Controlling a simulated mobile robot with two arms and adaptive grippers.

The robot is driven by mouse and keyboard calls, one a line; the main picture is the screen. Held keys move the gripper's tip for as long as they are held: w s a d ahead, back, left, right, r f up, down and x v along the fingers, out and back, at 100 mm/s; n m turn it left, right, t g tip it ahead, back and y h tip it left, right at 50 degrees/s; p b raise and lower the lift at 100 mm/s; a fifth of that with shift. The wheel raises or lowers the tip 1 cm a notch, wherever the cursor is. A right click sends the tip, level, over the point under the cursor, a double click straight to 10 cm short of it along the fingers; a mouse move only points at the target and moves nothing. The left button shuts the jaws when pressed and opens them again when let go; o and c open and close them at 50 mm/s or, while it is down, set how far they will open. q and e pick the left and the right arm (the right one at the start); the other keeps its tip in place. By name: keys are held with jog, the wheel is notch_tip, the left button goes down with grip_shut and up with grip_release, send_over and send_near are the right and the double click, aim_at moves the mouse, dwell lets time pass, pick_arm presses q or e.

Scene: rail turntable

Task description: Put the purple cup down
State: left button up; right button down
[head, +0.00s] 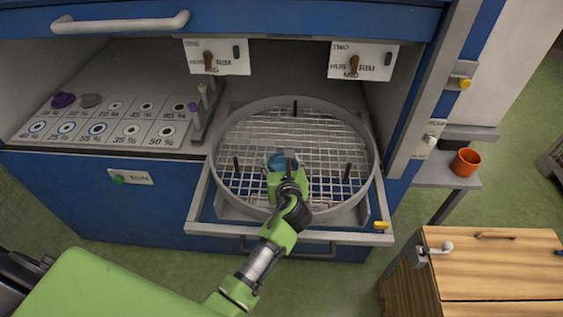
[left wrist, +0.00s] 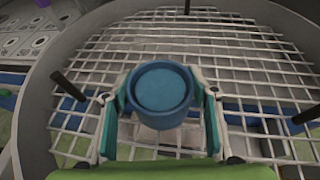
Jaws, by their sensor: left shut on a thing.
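My left gripper (head: 284,172) is shut on a blue cup (head: 276,161), over the wire grid of the round turntable basket (head: 222,180). In the left wrist view the blue cup (left wrist: 160,108) is between the two fingers of the gripper (left wrist: 162,90), its round opening facing the camera. I cannot tell whether the cup touches the grid. The held cup looks blue, not purple. A dark purple round piece (head: 63,100) lies on the marked panel at the left, beside a grey one (head: 90,100). My right gripper is not in view.
The basket sits on a pulled-out drawer frame (head: 205,228) and has several upright black pegs. An orange cup (head: 465,162) stands on a side shelf. A wooden cabinet (head: 500,270) is at lower right.

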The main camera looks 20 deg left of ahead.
pick_arm(q)
jog(key=o, duration=1.2)
jog(key=shift+f, duration=0.1)
jog(key=v, duration=1.2)
